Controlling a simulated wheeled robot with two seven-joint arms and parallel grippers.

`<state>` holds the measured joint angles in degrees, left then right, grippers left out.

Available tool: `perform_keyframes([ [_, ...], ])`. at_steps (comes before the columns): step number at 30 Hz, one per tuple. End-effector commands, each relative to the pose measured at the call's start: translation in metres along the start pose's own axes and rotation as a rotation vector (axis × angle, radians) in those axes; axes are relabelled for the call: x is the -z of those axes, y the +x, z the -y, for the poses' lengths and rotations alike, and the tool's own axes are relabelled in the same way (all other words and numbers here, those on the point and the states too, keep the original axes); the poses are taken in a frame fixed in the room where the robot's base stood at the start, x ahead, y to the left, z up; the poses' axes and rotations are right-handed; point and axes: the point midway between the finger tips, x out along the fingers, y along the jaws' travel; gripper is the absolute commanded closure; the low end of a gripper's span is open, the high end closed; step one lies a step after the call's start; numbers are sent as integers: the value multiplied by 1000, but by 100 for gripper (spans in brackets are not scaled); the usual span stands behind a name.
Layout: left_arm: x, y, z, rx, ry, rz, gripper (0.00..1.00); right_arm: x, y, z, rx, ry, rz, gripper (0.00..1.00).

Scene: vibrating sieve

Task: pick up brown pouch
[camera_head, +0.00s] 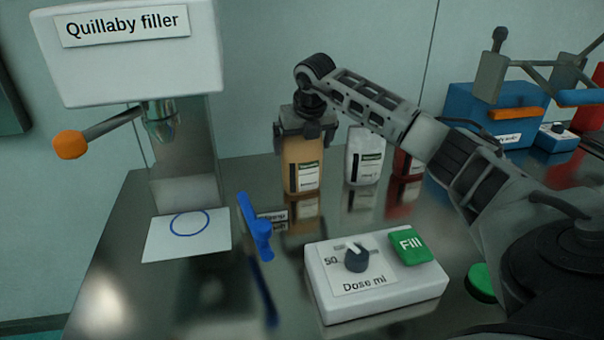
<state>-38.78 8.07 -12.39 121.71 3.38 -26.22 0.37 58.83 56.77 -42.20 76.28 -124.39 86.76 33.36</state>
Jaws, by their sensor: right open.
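The brown pouch (302,168) stands upright on the shiny metal table, left of a white pouch. It is tan with a white and dark label on its lower front. My right gripper (305,135) reaches in from the right and points down at the pouch top. Its fingers are open and straddle the upper part of the pouch, which they partly hide. I cannot tell whether the fingers touch the pouch. My left gripper is not in view.
A white pouch (365,157) and a red pouch (408,164) stand to the right. The Quillaby filler (180,160) is at left with an orange-knobbed lever. Bare table lies between.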

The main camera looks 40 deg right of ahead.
Motion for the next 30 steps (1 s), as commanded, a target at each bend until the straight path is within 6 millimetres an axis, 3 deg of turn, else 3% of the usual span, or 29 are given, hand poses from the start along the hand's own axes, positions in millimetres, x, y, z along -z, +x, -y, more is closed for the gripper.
perform_keyframes([
  [5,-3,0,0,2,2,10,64,0,19,0,-1,-1,-1,0],
  [12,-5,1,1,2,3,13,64,0,21,0,-1,-2,1,0],
  [17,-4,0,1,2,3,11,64,0,21,0,-1,-2,1,42],
  [18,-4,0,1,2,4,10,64,0,21,0,-1,-2,1,44],
  [30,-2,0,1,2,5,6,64,-4,12,0,-2,0,4,44],
])
